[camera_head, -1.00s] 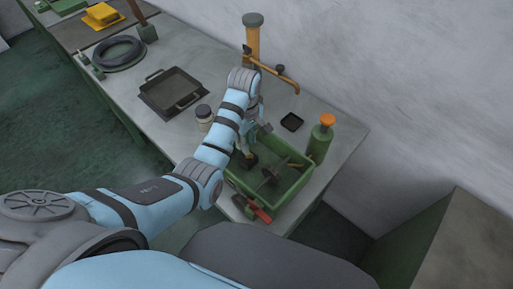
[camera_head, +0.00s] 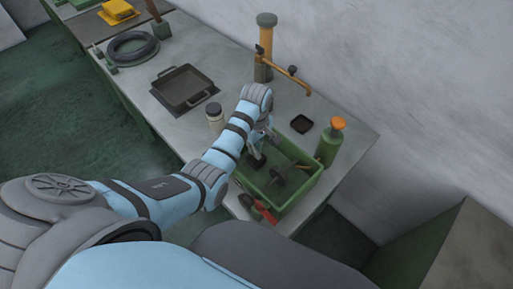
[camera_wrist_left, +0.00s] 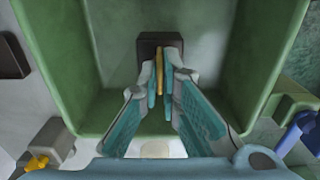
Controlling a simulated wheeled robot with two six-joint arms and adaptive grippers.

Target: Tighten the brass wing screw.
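A narrow brass-yellow piece (camera_wrist_left: 160,72), seen edge-on, stands up from a dark block (camera_wrist_left: 160,42); I take it for the brass wing screw. The dark block also shows in the head view (camera_head: 256,164), inside the green crate. My left gripper (camera_wrist_left: 160,85) is over the crate, pointing down. Its two fingers lie close along both sides of the brass piece and look shut on it. The fingers hide part of the piece, and any thread is not visible. My right gripper is in neither view.
The green crate (camera_head: 283,207) also holds a dark bar with discs (camera_head: 279,175). A red-handled tool (camera_head: 263,211) lies at its front edge.

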